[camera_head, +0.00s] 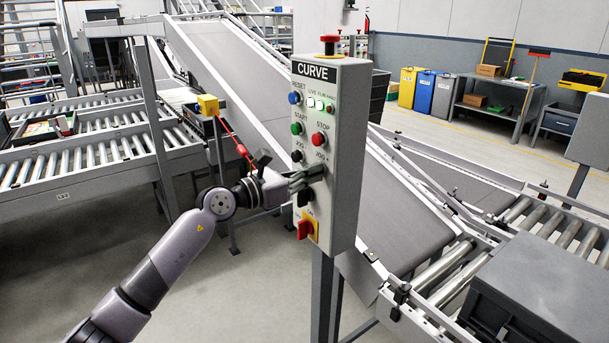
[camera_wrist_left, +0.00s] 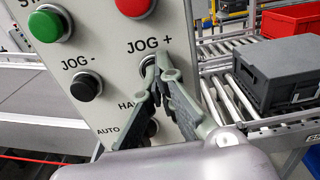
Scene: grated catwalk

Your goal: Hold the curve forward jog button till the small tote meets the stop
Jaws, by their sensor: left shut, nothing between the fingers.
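The control box (camera_head: 334,215), labelled CURVE, stands upright on a post in the middle of the head view. Its JOG + button (camera_wrist_left: 147,65) shows partly behind my fingertips in the left wrist view; the gripper hides it in the head view. My left gripper (camera_head: 320,171) is shut and empty, its tips at the JOG + button (camera_wrist_left: 158,68). I cannot tell whether the button is pressed in. A grey lidded tote (camera_head: 545,292) sits on the rollers at lower right, and also shows in the left wrist view (camera_wrist_left: 280,72). I cannot make out the stop. My right gripper is out of view.
Close to the gripper are the black JOG - button (camera_wrist_left: 86,87), the red STOP button (camera_head: 319,140) and a red-and-yellow switch (camera_head: 306,229). A red emergency button (camera_head: 329,44) tops the box. A belt conveyor (camera_head: 405,200) runs behind it. A red tote (camera_wrist_left: 293,20) stands beyond the grey one.

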